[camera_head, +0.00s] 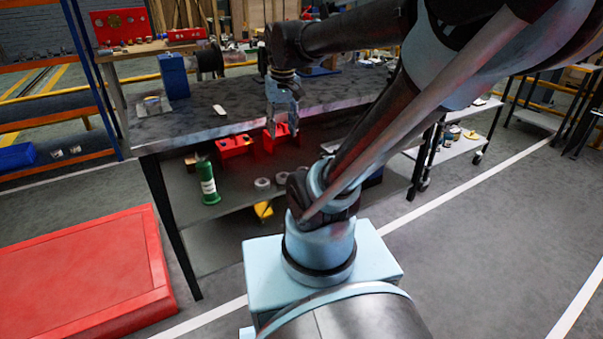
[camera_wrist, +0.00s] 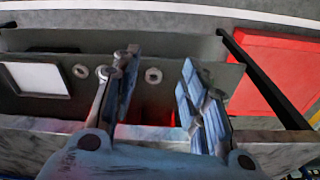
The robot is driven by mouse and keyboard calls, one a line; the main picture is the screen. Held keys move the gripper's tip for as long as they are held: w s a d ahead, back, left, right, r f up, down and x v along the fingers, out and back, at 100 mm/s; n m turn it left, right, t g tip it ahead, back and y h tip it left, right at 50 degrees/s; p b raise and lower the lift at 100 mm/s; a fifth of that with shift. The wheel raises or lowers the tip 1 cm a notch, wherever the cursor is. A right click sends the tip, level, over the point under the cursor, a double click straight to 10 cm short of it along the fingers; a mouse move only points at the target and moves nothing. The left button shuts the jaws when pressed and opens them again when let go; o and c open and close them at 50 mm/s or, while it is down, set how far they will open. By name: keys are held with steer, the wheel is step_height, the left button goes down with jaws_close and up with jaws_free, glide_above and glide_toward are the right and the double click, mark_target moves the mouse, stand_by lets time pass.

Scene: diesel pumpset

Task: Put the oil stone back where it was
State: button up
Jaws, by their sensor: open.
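My gripper (camera_head: 281,128) is open at the front edge of the dark workbench (camera_head: 240,93), pointing down. Its spread fingers also show in the wrist view (camera_wrist: 160,78), with nothing between them. A small pale oblong piece (camera_head: 219,111) lies on the bench top to the left of my gripper. It is too small to tell whether it is the oil stone. I cannot make out the oil stone for sure in either view.
Red bins (camera_head: 236,147), a green bottle (camera_head: 208,183) and grey rings (camera_head: 262,184) are on the shelf below. A blue box (camera_head: 173,76) stands on the bench's left end. A red platform (camera_head: 85,268) lies on the floor at left.

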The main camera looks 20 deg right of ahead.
steer(key=s+d+f+m, duration=0.1)
steer(key=s+d+f, duration=0.2)
steer(key=s+f, duration=0.6)
step_height(320, 180, down, 2)
steer(key=shift+d+f+t, duration=0.1)
steer(key=shift+d+t, duration=0.3)
steer(key=shift+w+f, duration=0.2)
steer(key=shift+w, duration=0.2)
